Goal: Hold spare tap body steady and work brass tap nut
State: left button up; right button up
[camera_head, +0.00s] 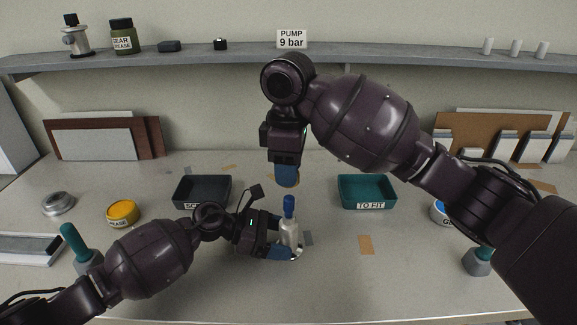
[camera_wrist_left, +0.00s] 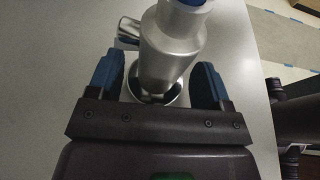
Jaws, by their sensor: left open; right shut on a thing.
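The spare tap body (camera_head: 290,233) is a silver upright piece with a blue top, standing in a round metal base on the bench. In the left wrist view the tap body (camera_wrist_left: 168,58) shows a short side spout. My left gripper (camera_head: 279,246) is open, with its blue fingers on either side of the body and gaps beside it. My right gripper (camera_head: 287,177) points down above the blue top, a small gap apart. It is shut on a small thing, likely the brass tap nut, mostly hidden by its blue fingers.
A black tray (camera_head: 202,191) stands behind left and a teal TO FIT tray (camera_head: 366,192) behind right. A yellow grease tin (camera_head: 122,213) and a teal-handled tool (camera_head: 74,243) are at left. Another teal-handled tool (camera_head: 478,261) stands at right.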

pick_arm(q)
jog(key=v, duration=1.2)
